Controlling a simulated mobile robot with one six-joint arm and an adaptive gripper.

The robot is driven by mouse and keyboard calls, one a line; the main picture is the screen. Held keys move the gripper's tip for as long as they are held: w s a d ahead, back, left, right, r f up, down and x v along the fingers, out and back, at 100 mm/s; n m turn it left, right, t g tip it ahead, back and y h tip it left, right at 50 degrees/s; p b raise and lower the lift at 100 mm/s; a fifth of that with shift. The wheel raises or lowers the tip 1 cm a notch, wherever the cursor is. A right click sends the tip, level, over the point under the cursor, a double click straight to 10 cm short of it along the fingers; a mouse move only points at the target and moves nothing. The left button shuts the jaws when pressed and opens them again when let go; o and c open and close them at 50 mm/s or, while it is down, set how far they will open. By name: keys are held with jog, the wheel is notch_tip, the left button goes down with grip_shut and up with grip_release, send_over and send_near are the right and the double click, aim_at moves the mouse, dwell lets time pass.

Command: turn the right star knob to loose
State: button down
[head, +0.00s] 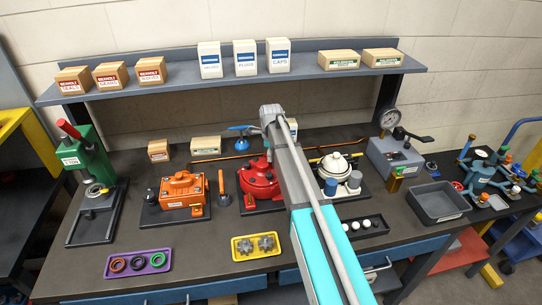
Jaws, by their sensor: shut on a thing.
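My arm reaches up across the middle of the head view, and its far end is over the back of the bench near the red pump (257,184). My gripper is hidden behind the arm, so its fingers and what they touch do not show. I cannot make out a mounted star knob; the arm covers part of the red pump and the area between it and the white-topped unit (335,165). Two grey star-shaped parts lie in a yellow tray (236,256) at the front of the bench; I cannot tell whether they are knobs.
An orange motor (180,187) and a green press (82,150) stand left. A purple tray (112,271) holds rings. A grey gauge unit (392,158), an empty grey bin (436,204) and a valve manifold (484,172) stand right. A shelf (205,82) with boxes hangs above.

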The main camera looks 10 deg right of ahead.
jog(key=n, duration=0.5)
jog(key=shift+n, duration=0.4)
jog(key=n, duration=0.5)
jog(key=shift+s, duration=0.1)
jog(key=n, duration=1.7)
jog(key=shift+n, duration=0.3)
jog(key=n, duration=1.8)
